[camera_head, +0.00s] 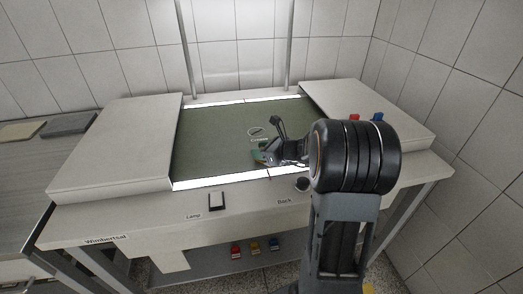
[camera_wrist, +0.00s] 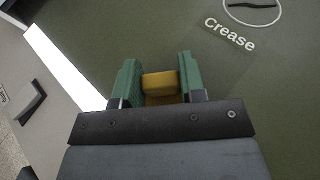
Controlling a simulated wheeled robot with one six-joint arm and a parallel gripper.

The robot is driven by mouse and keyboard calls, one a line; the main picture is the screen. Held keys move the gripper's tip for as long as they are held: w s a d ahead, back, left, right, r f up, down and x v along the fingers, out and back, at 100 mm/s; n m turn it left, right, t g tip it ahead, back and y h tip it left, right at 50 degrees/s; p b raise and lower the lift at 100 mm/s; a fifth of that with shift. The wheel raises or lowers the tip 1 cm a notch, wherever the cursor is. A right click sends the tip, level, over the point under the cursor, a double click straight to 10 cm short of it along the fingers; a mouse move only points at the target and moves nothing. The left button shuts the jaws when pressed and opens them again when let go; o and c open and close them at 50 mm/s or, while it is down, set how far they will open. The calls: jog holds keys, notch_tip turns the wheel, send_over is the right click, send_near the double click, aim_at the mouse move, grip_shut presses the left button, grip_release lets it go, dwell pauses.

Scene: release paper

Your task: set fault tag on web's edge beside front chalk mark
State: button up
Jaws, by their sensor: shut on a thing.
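The web (camera_head: 215,140) is a dark green sheet lying flat between two pale side panels; it also fills much of the wrist view (camera_wrist: 85,35). A white chalk ring (camera_head: 255,131) around a dark crease, with the word "Crease" below it, is on the web; the ring shows at the top of the wrist view (camera_wrist: 252,22). My gripper (camera_wrist: 160,80) has green fingertips shut on a yellow block-like tag (camera_wrist: 160,83). In the head view my gripper (camera_head: 262,157) is low over the web, near its front edge. Whether the tag touches the web cannot be told.
A bright strip (camera_head: 215,181) runs along the web's front edge. The front ledge has a lamp switch (camera_head: 216,202) and a dark knob (camera_head: 301,184). Red (camera_head: 236,250), yellow (camera_head: 254,246) and blue (camera_head: 273,243) pieces are below. Red and blue pieces (camera_head: 379,118) lie on the right panel.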

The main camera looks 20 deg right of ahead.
jog(key=o, duration=0.9)
jog(key=shift+f, duration=0.1)
